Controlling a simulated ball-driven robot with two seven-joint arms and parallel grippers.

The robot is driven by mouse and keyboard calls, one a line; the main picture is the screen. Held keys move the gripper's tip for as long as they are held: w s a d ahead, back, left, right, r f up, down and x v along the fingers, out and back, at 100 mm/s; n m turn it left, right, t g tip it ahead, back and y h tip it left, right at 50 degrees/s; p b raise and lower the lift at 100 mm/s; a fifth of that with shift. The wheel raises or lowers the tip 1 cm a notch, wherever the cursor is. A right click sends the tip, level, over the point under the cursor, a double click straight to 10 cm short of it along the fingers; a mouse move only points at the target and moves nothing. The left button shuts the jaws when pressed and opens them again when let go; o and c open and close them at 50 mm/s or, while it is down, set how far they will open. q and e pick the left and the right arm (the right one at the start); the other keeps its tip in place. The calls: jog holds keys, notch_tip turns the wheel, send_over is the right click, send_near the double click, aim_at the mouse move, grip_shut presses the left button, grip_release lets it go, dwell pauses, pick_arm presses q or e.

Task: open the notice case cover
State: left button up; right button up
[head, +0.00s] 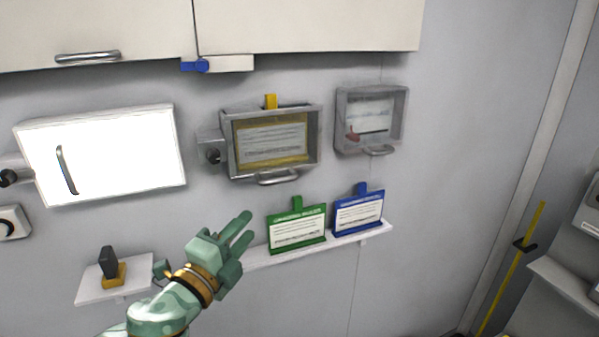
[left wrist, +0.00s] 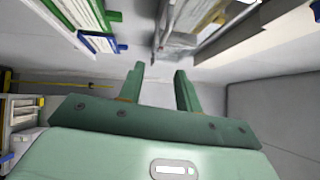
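The notice case is a grey-framed wall box with a clear front cover (head: 316,150) and a yellow-edged notice (head: 270,142) inside. A metal handle (head: 278,178) sits at the cover's lower edge. The cover looks shut, though a small gap cannot be ruled out. My left gripper (head: 246,228) is below the case, left of the green card, apart from the handle. In the left wrist view its fingers (left wrist: 158,82) are spread with nothing between them, and part of the case shows beyond at the top. My right gripper is not in view.
A green card (head: 297,230) and a blue card (head: 358,213) stand on a narrow shelf (head: 375,232) under the case. A smaller clear-fronted box (head: 398,120) hangs to the right, a bright white panel (head: 105,150) to the left. Cupboards (head: 310,25) overhang above.

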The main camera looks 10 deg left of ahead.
aim_at(280, 180)
pick_arm(q)
jog(key=shift+y, duration=0.3)
jog(key=p+x, duration=0.1)
jog(key=x, duration=0.4)
jog(key=p+x, duration=0.1)
jog(key=x, duration=0.5)
jog(key=r+p+x, duration=0.1)
jog(key=x, duration=0.4)
jog(key=shift+w+a+r+p, duration=0.1)
jog(key=shift+w+a+p, duration=0.05)
jog(key=shift+a+p, duration=0.2)
grip_shut()
